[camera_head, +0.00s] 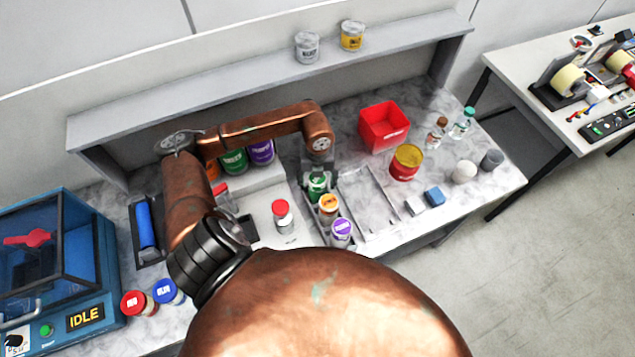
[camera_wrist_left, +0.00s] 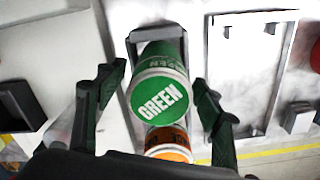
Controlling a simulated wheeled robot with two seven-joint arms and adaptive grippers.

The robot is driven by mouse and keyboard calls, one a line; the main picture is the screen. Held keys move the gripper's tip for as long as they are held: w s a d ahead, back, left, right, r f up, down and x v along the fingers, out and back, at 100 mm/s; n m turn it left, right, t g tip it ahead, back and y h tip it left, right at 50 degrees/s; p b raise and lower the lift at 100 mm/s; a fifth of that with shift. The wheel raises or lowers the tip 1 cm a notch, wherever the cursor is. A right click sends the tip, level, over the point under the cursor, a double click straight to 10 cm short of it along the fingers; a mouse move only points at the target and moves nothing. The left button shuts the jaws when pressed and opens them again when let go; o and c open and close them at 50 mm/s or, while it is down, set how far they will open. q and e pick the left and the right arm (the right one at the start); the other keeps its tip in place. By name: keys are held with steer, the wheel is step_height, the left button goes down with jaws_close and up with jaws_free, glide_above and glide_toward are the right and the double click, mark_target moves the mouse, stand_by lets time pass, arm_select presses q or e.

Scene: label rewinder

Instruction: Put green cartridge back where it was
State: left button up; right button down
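The green cartridge (camera_head: 317,184) stands at the far end of a narrow grey rack (camera_head: 309,206), behind an orange-topped cartridge (camera_head: 328,204) and a purple-topped cartridge (camera_head: 341,230). My left gripper (camera_head: 318,172) is over the green cartridge and partly covers it. In the left wrist view, the green cartridge (camera_wrist_left: 160,95) shows its GREEN cap between my left fingers (camera_wrist_left: 155,105). The fingers are spread, with visible gaps on both sides of it. The orange cap (camera_wrist_left: 168,143) shows just below. My right gripper is not in view.
A red bin (camera_head: 384,127), a yellow-topped red can (camera_head: 405,162) and small bottles stand to the right. A red-capped jar (camera_head: 282,215) stands left of the rack. Large green (camera_head: 234,161) and purple (camera_head: 262,151) tubs stand behind. A blue machine (camera_head: 62,262) reads IDLE.

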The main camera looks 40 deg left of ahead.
arm_select(q)
steer(key=shift+r, duration=0.15)
step_height(320, 180, up, 12)
steer(key=shift+f, duration=0.15)
stand_by(0.4)
